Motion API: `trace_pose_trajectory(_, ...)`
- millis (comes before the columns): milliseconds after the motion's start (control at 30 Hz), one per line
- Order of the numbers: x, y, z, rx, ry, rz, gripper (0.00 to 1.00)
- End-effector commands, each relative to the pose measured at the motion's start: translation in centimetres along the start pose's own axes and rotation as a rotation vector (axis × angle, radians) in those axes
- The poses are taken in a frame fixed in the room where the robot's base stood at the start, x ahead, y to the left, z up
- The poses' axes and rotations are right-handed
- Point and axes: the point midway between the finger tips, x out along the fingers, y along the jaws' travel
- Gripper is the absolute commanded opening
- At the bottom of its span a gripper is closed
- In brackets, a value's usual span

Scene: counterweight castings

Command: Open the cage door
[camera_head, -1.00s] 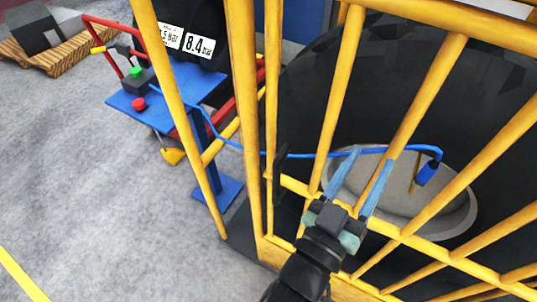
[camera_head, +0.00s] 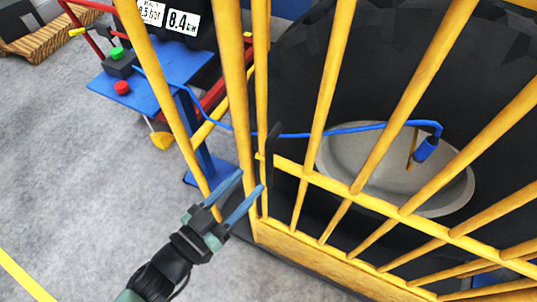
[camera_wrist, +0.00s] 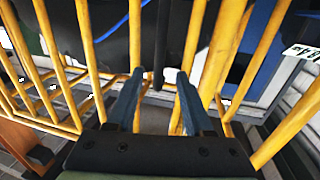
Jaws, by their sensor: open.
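The yellow barred cage door (camera_head: 395,218) fills the right of the head view and looks closed against its yellow post (camera_head: 236,100). A dark upright handle (camera_head: 272,150) sits at the door's left edge; in the wrist view a dark vertical bar (camera_wrist: 161,45), likely this handle, shows ahead between the fingers. My gripper (camera_head: 251,188) has blue fingers spread apart and is empty. In the head view its fingertips are just left of and below the handle, in front of the post. I cannot tell whether they touch anything.
Inside the cage a large dark tyre (camera_head: 300,80) with a grey hub (camera_head: 345,155) has a blue hose (camera_head: 330,131) attached. A blue stand (camera_head: 160,85) with green and red buttons is at left. The grey floor (camera_head: 80,190) at left is clear.

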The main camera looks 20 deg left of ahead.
Motion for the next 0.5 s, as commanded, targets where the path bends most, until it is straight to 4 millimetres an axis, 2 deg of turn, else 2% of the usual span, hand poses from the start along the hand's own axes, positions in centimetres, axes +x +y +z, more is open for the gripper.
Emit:
trace_pose_trajectory(33, 1.4, 0.2, -0.3, -0.002, 0.002, 0.004, 0.52)
trace_pose_trajectory(200, 4.8, 0.2, -0.2, -0.002, 0.001, 0.004, 0.52)
trace_pose_trajectory(333, 6.6, 0.1, -0.1, -0.001, -0.001, 0.002, 0.52)
trace_pose_trajectory(500, 7.8, 0.1, 0.0, -0.001, -0.001, 0.001, 0.52)
